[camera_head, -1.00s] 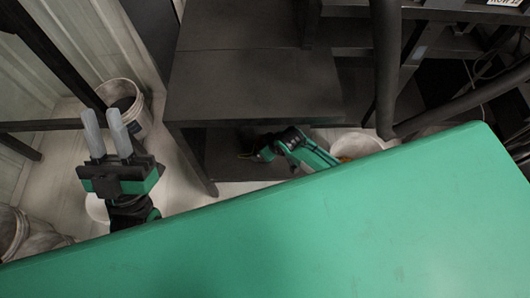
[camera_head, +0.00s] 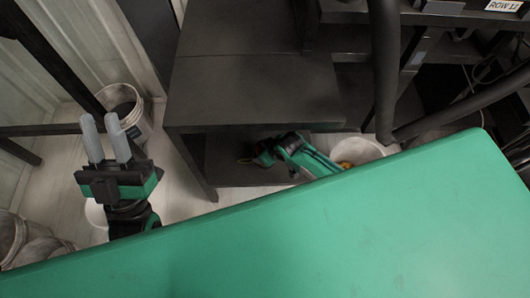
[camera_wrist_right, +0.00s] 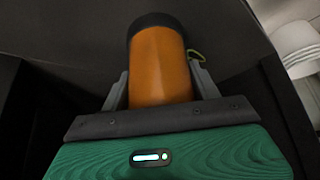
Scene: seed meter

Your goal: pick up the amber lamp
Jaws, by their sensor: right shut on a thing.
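The amber lamp (camera_wrist_right: 160,62) is an orange cylinder with a black cap, seen in the right wrist view. It stands between the two fingers of my right gripper (camera_wrist_right: 160,88), which is shut on it. A small greenish loop shows beside the lamp's upper right. In the head view my right gripper (camera_head: 262,155) is low, under the front edge of the dark table, and the lamp cannot be made out there. My left gripper (camera_head: 100,121) is open and empty at the left, its fingers apart.
The dark table (camera_head: 250,95) overhangs my right gripper, with a lower shelf (camera_head: 225,170) beneath. A white bucket (camera_head: 362,148) with something yellow in it is right of my right arm. Another bucket (camera_head: 127,103) stands behind my left gripper. Dark posts and pipes crowd the right.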

